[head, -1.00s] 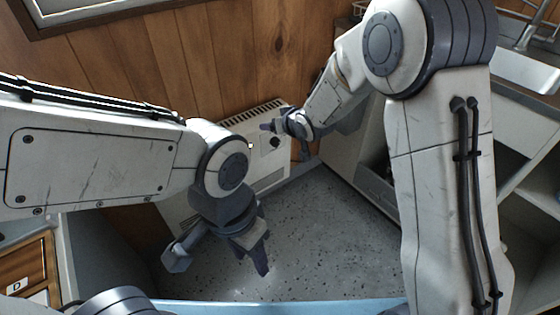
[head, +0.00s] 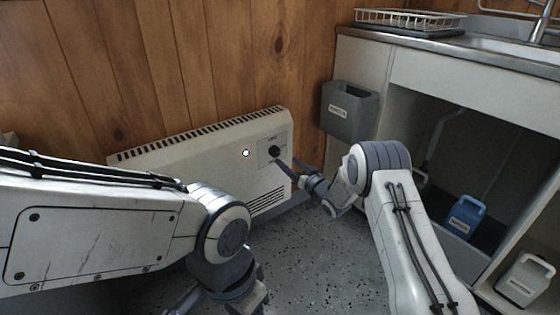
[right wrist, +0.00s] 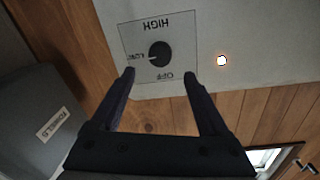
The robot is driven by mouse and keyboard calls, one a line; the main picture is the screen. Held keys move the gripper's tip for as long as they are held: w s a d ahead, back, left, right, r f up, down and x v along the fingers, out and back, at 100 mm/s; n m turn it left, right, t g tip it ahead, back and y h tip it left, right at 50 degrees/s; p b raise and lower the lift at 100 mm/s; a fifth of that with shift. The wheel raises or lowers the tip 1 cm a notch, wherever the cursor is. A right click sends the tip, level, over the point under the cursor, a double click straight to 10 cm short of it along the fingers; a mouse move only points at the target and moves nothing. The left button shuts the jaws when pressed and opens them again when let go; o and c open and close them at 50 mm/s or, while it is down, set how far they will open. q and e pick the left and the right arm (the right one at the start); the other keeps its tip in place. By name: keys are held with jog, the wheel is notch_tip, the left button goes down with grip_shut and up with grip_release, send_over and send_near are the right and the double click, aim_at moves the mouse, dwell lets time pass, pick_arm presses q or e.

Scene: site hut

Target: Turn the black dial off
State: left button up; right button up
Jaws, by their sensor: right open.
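The black dial (head: 275,152) is on a pale panel at the right end of the white wall heater (head: 205,150). In the right wrist view the dial (right wrist: 159,54) appears with HIGH, LOW and OFF labels upside down around it. Its white mark points left, towards LOW. My right gripper (right wrist: 159,75) is open and empty, its fingertips apart just below the dial in that view, not closed on it. In the head view my right gripper (head: 287,167) is close beside the dial. My left gripper (head: 240,300) is low and partly cut off by the frame.
A small light (head: 246,153) glows on the heater left of the dial. A grey bin (head: 350,112) hangs on the cabinet side to the right. A sink counter (head: 440,48) stands over an open space with a blue container (head: 465,217). The speckled floor (head: 310,245) is clear.

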aim_at(277, 152)
jog(key=b+x, duration=0.1)
jog(key=x, duration=0.3)
jog(key=shift+w+a+f+b, duration=0.15)
jog(key=shift+w+f+b, duration=0.1)
jog(key=shift+b, duration=0.1)
jog(key=shift+r+x, duration=0.2)
jog(key=shift+x, duration=0.65)
grip_shut()
